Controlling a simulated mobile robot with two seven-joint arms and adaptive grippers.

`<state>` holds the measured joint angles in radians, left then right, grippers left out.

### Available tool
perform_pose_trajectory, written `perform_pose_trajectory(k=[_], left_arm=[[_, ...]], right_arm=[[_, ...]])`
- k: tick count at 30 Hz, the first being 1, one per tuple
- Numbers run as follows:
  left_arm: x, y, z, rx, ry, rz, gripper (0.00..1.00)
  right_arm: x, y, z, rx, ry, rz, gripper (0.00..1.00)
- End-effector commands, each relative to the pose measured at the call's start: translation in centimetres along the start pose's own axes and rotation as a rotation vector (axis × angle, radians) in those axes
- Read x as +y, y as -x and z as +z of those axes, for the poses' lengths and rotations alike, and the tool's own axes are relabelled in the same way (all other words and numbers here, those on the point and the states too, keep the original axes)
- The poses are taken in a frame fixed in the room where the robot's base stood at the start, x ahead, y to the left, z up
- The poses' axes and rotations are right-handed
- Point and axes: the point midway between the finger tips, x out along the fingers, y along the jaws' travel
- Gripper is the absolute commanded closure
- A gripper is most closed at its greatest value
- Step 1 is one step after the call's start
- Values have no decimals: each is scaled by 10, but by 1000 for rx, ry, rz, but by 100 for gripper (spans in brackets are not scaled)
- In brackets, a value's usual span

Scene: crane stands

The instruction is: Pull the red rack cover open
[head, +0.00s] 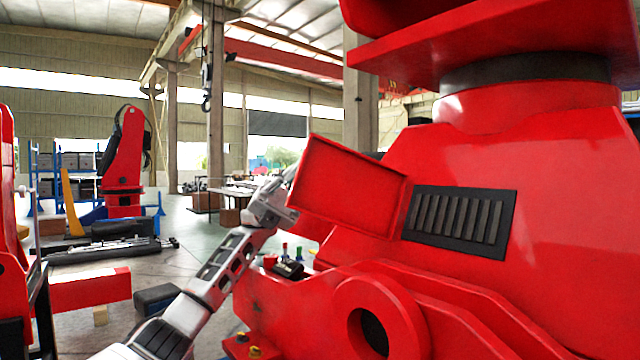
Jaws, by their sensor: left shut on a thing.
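The red rack cover (346,188) is a flat panel with a raised rim on the big red crane body (560,220). It stands swung out to the left, and a black slotted rack (459,220) is bare to its right. My left gripper (286,200) is at the cover's outer left edge and is shut on it. The fingertips are small and partly hidden at the edge. My left arm reaches up from the bottom left. My right gripper is not in view.
Small coloured knobs and a black part (289,269) sit below the cover. A red lug with a round hole (374,330) juts out at the front. Another red crane part (125,165), shelves and a table stand farther back left.

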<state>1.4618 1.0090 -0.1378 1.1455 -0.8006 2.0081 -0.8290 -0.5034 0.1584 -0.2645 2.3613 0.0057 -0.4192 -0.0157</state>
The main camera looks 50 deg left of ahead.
Motion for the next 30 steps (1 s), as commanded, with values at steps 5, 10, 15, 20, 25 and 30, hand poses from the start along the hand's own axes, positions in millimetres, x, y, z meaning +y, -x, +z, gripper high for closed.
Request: perform_pose_trajectory(k=[5, 10, 15, 20, 25, 30], left_arm=[[0, 1, 0, -1, 2, 0, 100], [0, 1, 0, 0, 2, 0, 100], [0, 1, 0, 0, 1, 0, 63], [0, 0, 0, 0, 1, 0, 63], [-2, -1, 2, 0, 0, -1, 63], [-12, -9, 14, 2, -4, -2, 63]], right_arm=[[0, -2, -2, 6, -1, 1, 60], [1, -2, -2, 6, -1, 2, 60], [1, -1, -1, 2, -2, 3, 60], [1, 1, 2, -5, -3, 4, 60], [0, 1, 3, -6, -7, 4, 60], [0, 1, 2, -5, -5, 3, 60]])
